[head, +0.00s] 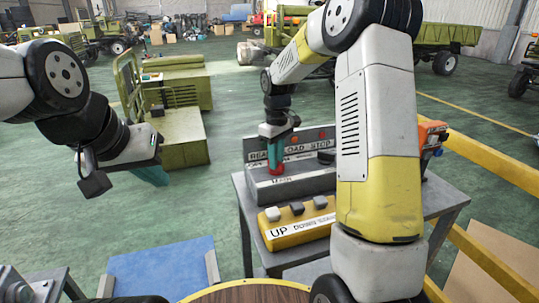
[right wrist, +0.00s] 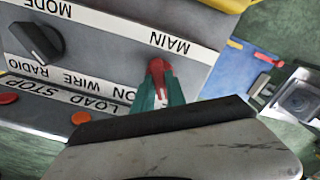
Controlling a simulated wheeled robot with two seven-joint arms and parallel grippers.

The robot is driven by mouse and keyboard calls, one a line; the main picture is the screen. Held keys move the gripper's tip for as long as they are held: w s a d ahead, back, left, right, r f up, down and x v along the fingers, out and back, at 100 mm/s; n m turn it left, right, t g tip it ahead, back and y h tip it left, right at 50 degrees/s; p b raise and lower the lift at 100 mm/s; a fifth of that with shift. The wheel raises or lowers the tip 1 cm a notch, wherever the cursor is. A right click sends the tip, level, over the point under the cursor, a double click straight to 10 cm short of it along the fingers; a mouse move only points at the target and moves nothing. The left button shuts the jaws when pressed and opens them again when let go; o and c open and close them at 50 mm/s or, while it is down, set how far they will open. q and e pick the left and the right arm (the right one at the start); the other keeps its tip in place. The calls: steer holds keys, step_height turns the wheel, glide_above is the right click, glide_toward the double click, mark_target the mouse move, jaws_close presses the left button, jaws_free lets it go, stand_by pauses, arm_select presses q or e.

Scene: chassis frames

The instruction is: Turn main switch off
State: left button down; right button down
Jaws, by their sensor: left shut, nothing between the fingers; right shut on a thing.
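The main switch is a red knob (right wrist: 157,70) on a grey control box (head: 262,192). In the right wrist view it sits between the "MAIN" label and an "ON" label, both upside down. My right gripper (right wrist: 158,96) has its teal fingers shut on the red knob; the fingers partly hide it and the label beside it. In the head view my right gripper (head: 278,150) points down onto the box's left end, with the red knob below it. My left gripper (head: 156,176) is shut and empty, in the air at the left, well away from the box.
A black mode knob (right wrist: 36,42) and red-orange buttons (right wrist: 81,117) are on the same box. A yellow box (head: 300,235) with up and down buttons stands in front on the grey table (head: 448,200). Yellow rails (head: 495,168) run at the right. A blue mat (head: 160,268) lies at the lower left.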

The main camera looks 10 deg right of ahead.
steer(key=shift+n, duration=1.3)
steer(key=c, duration=1.4)
jaws_free()
steer(key=shift+o, duration=0.2)
steer(key=shift+r, duration=3.95)
